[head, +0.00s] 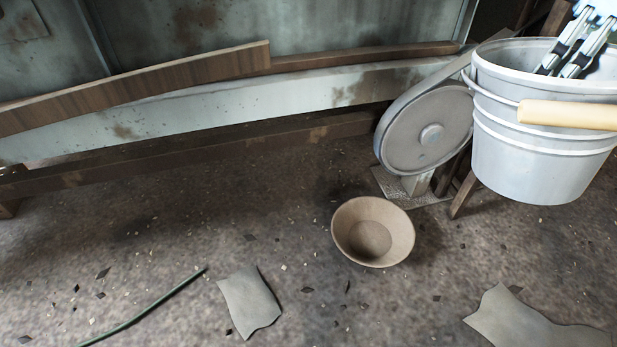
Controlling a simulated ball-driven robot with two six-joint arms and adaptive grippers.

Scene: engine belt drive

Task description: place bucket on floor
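A white plastic bucket (540,165) is at the right in the head view, upright and large in the picture. Its wire handle hangs down over the near side with a pale wooden grip (570,115). My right gripper (557,71) comes in from the upper right, its two dark-and-silver fingers close together over the bucket's mouth. The fingertips show against the inside of the bucket. Whether they hold any part of it cannot be told. What bears the bucket is mostly hidden behind it. My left gripper is not in view.
A brown bowl (372,257) stands on the speckled floor left of the bucket. A grey belt wheel (427,128) stands behind, and a wooden leg (463,194) shows beside the bucket. Grey scraps (250,301) (525,322) and a green strand (145,309) lie on the floor.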

